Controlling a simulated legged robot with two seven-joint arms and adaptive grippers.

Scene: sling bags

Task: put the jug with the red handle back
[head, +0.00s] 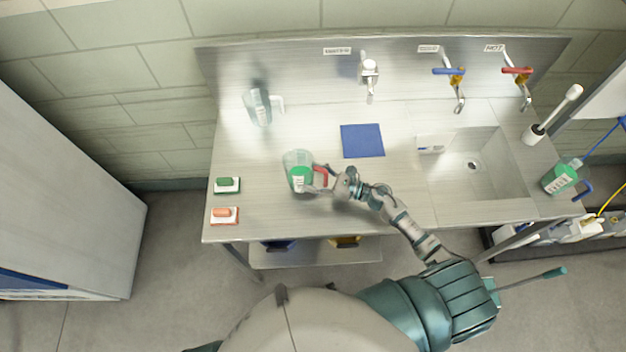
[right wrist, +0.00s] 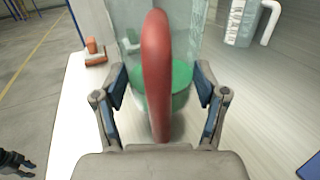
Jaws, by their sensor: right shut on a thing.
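The jug with the red handle (head: 299,165) stands at the left of the steel counter, with green liquid in its lower part. Whether its base touches the counter is hard to tell. My right gripper (head: 328,178) is at its right side, shut on the jug. In the right wrist view the red handle (right wrist: 157,75) rises between the fingers, with the clear wall and green liquid (right wrist: 182,80) behind it. What looks like my left gripper (right wrist: 17,162) shows small and dark at the lower left there, away from the jug; its opening is unclear.
A clear jug with a pale handle (head: 258,108) stands at the back left. A blue square mat (head: 362,141) lies mid-counter. Green (head: 228,184) and orange (head: 225,215) brushes lie at the left edge. A sink (head: 490,180) is at right, with taps behind.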

